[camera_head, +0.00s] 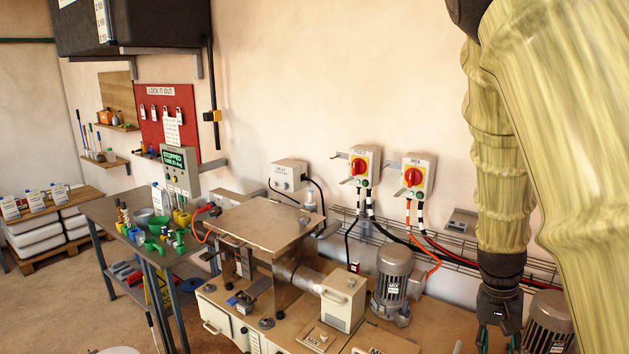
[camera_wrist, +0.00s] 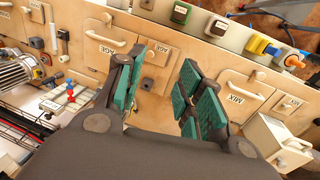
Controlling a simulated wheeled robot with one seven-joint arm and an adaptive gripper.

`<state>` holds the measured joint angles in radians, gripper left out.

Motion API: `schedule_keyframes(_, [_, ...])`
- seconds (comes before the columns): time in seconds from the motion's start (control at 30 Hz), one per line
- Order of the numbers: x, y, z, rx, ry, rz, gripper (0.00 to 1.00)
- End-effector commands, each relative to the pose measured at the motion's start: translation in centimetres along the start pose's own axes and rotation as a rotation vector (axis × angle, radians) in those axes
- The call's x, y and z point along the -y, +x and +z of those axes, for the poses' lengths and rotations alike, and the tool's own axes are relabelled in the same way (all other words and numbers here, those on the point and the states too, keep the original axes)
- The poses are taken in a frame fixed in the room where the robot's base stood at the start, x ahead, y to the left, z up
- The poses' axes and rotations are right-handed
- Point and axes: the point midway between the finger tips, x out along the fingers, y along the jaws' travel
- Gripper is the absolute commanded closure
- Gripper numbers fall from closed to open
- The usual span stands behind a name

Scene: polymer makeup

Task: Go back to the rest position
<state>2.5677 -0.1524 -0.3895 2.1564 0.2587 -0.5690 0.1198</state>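My gripper (camera_wrist: 158,92) shows in the wrist view with its two green-padded fingers apart and nothing between them. It is above the front of the bench, over wooden panels labelled MIX (camera_wrist: 236,99) and AGE. In the head view my gripper (camera_head: 496,338) hangs at the lower right, partly cut off by the bottom edge. My arm, in a yellowish sleeve, fills the right side there and hides part of the wall and bench.
Grey motors (camera_head: 394,280) stand on the bench, one close to my gripper (camera_head: 548,325). Switch boxes with red knobs (camera_head: 413,177) are on the wall behind. A side table (camera_head: 105,213) with small tools is at the left.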

Motion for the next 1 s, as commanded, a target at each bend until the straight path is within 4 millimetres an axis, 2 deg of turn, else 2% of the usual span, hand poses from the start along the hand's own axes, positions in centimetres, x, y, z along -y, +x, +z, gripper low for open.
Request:
schedule_keyframes(0.37, [1.2,6.0,1.5,-0.01,-0.079,0.025,0.63])
schedule_keyframes(0.57, [1.9,11.1,3.2,-0.016,-0.148,0.039,0.63])
schedule_keyframes(0.77, [2.8,18.1,6.8,-0.026,-0.252,0.038,0.63])
schedule_keyframes(1.0, [3.8,25.4,12.3,-0.036,-0.372,0.006,0.63])
